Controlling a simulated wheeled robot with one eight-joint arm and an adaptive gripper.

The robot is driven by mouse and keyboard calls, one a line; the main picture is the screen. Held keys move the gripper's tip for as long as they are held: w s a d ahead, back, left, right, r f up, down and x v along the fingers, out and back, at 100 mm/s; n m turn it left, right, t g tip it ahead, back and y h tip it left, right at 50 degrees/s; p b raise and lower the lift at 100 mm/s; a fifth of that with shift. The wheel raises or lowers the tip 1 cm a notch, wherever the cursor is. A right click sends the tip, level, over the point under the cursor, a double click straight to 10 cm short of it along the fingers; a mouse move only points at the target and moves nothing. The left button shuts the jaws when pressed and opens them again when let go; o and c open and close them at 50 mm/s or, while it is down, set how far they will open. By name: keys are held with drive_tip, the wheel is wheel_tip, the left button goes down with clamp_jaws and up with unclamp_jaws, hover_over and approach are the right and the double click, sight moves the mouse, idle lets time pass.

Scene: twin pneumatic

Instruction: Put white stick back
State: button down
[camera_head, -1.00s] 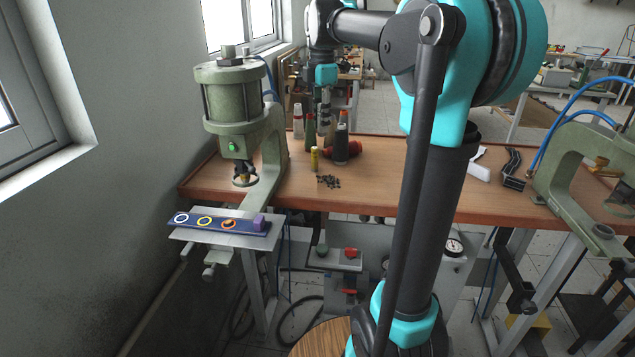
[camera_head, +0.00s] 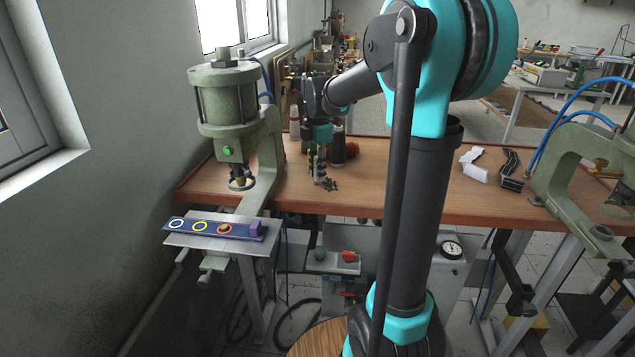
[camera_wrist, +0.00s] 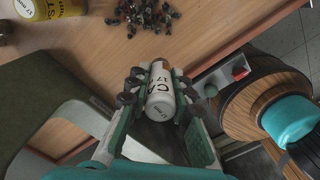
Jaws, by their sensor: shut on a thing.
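The white stick (camera_wrist: 160,105) is a short cylinder with black lettering that includes "17 mm". In the wrist view it sits between the two fingers of my gripper (camera_wrist: 155,84), which is shut on it. In the head view my gripper (camera_head: 319,175) points down low over the front part of the wooden workbench (camera_head: 400,191), beside a small pile of dark screws (camera_head: 331,185). The stick is too small there to make out. I cannot tell whether it touches the bench.
A dark bottle (camera_head: 338,146) and a red item (camera_head: 352,149) are behind my gripper. A green press (camera_head: 226,105) is at the left. The front bench edge is close.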

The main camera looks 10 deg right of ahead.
drive_tip(key=shift+f, duration=1.95)
drive_tip(key=c, duration=1.3)
unclamp_jaws()
drive_tip(key=shift+f, duration=0.1)
drive_tip(key=shift+c, duration=0.2)
wheel_tip(320, 180, up, 12)
drive_tip(key=shift+r, duration=0.15)
